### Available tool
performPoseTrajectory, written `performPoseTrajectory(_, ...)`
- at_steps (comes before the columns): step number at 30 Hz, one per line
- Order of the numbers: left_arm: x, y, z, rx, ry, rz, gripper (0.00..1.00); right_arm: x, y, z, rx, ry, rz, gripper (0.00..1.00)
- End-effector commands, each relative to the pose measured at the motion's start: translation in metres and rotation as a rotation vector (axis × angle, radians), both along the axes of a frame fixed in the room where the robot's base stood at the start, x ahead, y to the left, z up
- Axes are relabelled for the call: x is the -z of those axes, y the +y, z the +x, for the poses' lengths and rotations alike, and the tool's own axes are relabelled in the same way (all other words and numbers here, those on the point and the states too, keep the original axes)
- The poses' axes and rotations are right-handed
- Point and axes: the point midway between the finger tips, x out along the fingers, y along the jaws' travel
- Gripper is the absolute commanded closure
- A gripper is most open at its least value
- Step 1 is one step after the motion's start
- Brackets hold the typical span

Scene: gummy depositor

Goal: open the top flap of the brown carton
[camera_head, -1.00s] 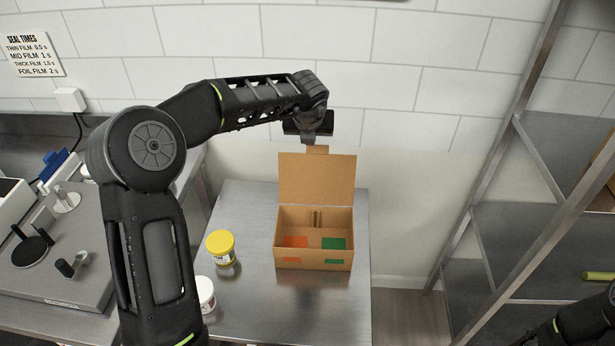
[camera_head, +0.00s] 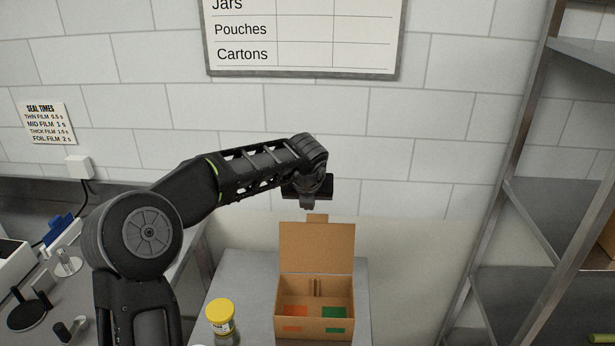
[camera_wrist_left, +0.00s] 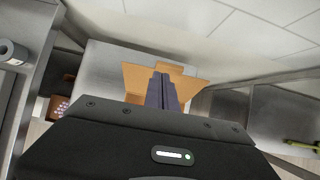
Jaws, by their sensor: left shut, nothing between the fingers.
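The brown carton (camera_head: 314,325) stands on the steel table with its top flap (camera_head: 317,248) raised upright at the back. Its inside shows a divider, with an orange patch on the left and a green patch on the right. My left gripper (camera_head: 308,204) is just above the flap's top tab, apart from it as far as I can tell. In the left wrist view the shut, empty fingers (camera_wrist_left: 163,91) overlap the raised flap (camera_wrist_left: 190,89) and hide part of the carton. My right gripper is not in view.
A yellow-lidded jar (camera_head: 221,318) stands left of the carton. A steel shelf rack (camera_head: 520,230) stands at the right. The tiled wall is close behind the flap. A bench (camera_head: 85,310) with a sealing device lies at the left.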

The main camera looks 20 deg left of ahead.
Motion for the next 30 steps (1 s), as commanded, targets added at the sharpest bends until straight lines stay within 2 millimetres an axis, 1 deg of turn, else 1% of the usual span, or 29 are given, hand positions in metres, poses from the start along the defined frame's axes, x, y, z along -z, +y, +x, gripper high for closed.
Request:
performPoseTrajectory(1, -0.006, 0.002, 0.008, -0.002, -0.003, -0.004, 1.0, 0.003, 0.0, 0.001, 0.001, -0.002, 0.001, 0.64)
performPoseTrajectory(6, -0.033, 0.009, 0.029, 0.0, -0.002, -0.005, 1.0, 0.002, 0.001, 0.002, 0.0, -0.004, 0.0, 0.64)
performPoseTrajectory(10, -0.049, 0.014, 0.041, 0.0, -0.001, -0.003, 1.0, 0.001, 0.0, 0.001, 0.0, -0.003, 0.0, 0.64)
performPoseTrajectory(13, -0.056, 0.016, 0.047, 0.001, -0.001, -0.002, 1.0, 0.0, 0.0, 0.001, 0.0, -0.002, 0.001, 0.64)
performPoseTrajectory(18, -0.062, 0.019, 0.051, 0.001, 0.002, -0.001, 1.0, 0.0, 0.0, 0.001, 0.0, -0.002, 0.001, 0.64)
performPoseTrajectory(30, -0.062, 0.019, 0.051, 0.001, 0.002, -0.001, 1.0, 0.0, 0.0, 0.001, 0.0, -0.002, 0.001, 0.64)
